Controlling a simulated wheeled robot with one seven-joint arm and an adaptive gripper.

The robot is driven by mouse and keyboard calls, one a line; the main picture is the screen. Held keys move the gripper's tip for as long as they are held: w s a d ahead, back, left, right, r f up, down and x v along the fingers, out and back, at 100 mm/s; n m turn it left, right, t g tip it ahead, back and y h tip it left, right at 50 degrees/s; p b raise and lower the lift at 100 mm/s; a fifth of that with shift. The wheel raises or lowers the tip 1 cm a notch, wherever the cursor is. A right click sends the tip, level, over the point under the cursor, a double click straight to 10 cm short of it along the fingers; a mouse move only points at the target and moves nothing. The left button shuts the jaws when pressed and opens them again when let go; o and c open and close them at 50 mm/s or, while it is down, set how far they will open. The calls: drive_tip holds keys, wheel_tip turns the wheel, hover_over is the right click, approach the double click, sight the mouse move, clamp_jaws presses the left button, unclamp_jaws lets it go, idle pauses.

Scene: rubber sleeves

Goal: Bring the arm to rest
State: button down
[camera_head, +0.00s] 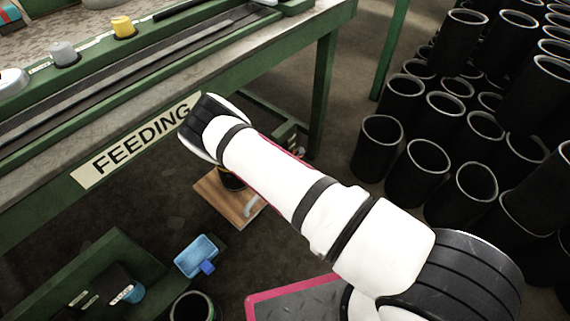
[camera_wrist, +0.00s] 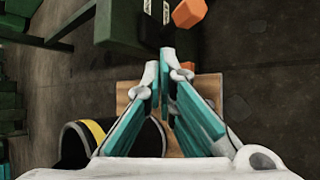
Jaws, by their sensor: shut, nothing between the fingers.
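My arm (camera_head: 290,185) reaches from the lower right toward the front of a green bench in the head view. Its wrist end hides my gripper there. In the wrist view my gripper (camera_wrist: 165,65) has its two teal fingers drawn together at the tips, with nothing between them. Below it is a wooden board (camera_wrist: 209,88), which also shows partly behind the arm in the head view (camera_head: 225,205). A black sleeve with a yellow band (camera_wrist: 88,138) shows beside the fingers at the lower left of the wrist view.
The green bench (camera_head: 45,205) with a FEEDING sign (camera_head: 135,140) stands at the left. Many black sleeves (camera_head: 415,165) stand at the right. A blue tray (camera_head: 197,256) and a green bin (camera_head: 110,250) are at the lower left. An orange block (camera_wrist: 188,13) shows in the wrist view.

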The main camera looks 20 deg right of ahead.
drive_tip(key=shift+s+a+r, duration=0.3)
drive_tip(key=shift+s+r, duration=0.1)
drive_tip(key=shift+r, duration=0.15)
